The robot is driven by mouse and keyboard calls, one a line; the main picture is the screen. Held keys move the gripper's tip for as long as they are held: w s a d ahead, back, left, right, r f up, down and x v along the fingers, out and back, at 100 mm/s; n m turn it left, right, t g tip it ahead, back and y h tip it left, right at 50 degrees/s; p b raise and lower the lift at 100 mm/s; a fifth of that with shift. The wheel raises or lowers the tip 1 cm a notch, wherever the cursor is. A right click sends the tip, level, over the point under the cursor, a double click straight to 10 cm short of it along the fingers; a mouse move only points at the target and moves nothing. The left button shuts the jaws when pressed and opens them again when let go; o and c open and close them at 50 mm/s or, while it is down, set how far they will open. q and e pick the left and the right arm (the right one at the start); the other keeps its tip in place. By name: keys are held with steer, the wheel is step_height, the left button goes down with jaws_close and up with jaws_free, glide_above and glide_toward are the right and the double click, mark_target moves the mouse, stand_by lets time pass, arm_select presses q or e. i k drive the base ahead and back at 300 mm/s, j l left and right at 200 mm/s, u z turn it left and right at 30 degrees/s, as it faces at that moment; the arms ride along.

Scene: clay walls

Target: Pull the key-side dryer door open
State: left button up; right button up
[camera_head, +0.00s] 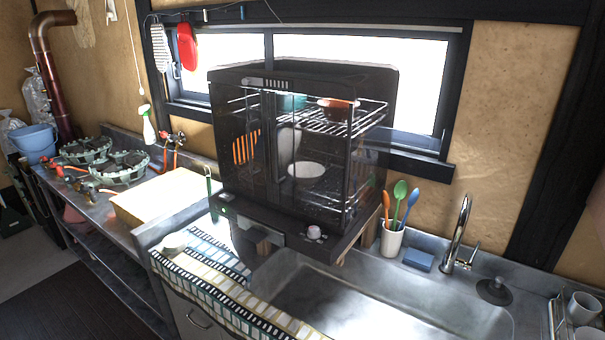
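The dish dryer (240,82) is a dark, see-through cabinet on a black base (290,230) beside the sink. Its front has dark vertical frame bars near the middle, and a tinted door panel (236,125) covers the left part. The right part looks clearer, and I cannot tell whether its door is shut. Wire racks (345,122) inside hold a brown bowl (338,108), a teal bowl (292,102) and a white bowl (306,170). The base has a small green light (224,209) and a pale knob (314,232). No key is clear. Neither gripper is in view.
The sink (350,305) lies in front, with a faucet (460,228) at right. A white cup of utensils (392,240) and a blue sponge (418,260) stand behind it. A patterned mat (215,285) and a wooden board (165,196) lie left. Stove burners are farther left.

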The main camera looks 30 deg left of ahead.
mark_target(239, 141)
steer(key=u, duration=1.3)
